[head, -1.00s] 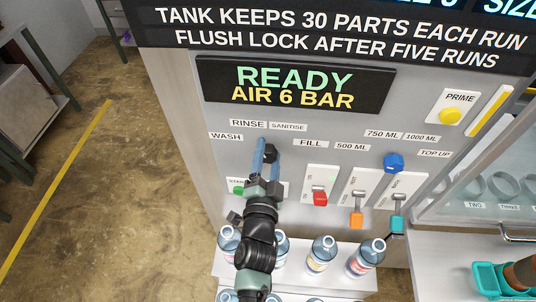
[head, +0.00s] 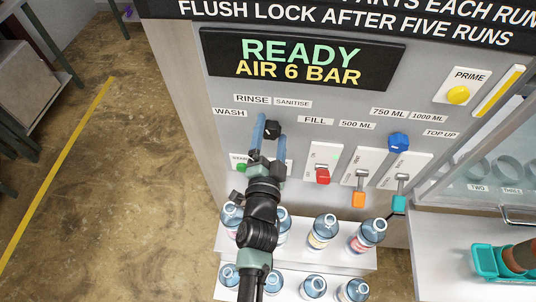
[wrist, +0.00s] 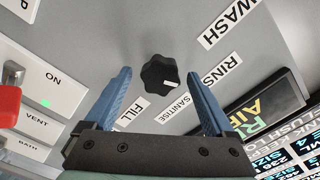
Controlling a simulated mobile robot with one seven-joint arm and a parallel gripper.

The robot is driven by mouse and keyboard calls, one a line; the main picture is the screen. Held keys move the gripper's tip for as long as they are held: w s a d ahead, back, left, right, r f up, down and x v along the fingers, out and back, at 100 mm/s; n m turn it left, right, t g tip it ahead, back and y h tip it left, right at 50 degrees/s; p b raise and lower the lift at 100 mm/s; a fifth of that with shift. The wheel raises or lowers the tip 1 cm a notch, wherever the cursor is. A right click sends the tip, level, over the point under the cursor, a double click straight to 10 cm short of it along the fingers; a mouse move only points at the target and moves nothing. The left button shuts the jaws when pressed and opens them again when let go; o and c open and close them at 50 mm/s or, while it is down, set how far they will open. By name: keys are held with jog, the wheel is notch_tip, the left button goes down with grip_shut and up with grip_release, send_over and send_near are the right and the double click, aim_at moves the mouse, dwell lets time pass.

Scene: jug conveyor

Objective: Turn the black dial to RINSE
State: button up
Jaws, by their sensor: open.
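The black dial (head: 272,129) is a lobed knob on the grey panel, below the RINSE (head: 252,99) and SANITISE (head: 292,103) labels, between WASH (head: 230,113) and FILL (head: 315,121). My gripper (wrist: 159,73) is open, with its two blue fingers pointing at the panel. In the wrist view the dial (wrist: 160,74) shows between the fingertips, with a gap on each side. I cannot tell whether the tips reach past its face. Which label the dial points to is not clear.
To the right are a red switch (head: 323,177), orange (head: 358,199) and teal (head: 399,203) levers, a blue knob (head: 398,142) and a yellow PRIME button (head: 458,95). A green button (head: 241,168) sits at lower left. Bottles (head: 323,232) stand on a shelf below.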

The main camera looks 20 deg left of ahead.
jog(key=b+v, duration=0.4)
jog(key=v, duration=0.8)
jog(key=shift+s+r, duration=0.1)
